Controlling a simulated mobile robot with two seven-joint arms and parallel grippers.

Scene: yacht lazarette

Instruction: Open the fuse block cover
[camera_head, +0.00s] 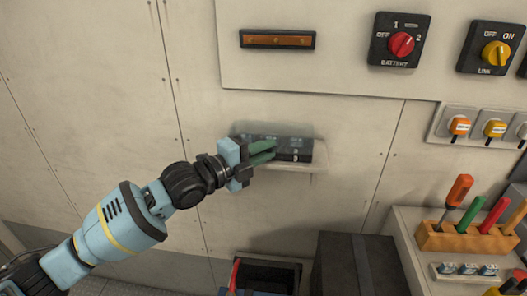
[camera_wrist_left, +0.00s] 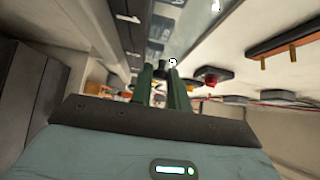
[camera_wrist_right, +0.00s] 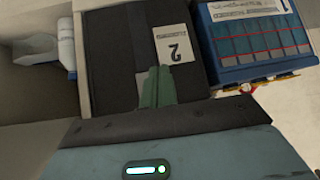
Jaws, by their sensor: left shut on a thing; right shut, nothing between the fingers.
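The fuse block (camera_head: 296,156) is a dark unit on a small pale ledge of the wall, in the middle of the head view. A clear, greyish cover (camera_head: 290,131) appears over it; how far it is lifted is hard to tell. My left gripper (camera_head: 272,150) reaches it from the left, with green fingers at its front. In the left wrist view the fingers (camera_wrist_left: 166,80) are closed on a small dark knob (camera_wrist_left: 161,71) beside the clear cover (camera_wrist_left: 205,25). My right gripper (camera_wrist_right: 157,88) is shut and empty, seen only in the right wrist view.
The battery switch (camera_head: 400,41) and link switch (camera_head: 491,48) are on the panel above. A tool rack (camera_head: 458,238) stands at right. A dark box (camera_head: 350,265) is below. A dark box labelled 2 (camera_wrist_right: 120,60) and a blue battery (camera_wrist_right: 262,45) lie before my right gripper.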

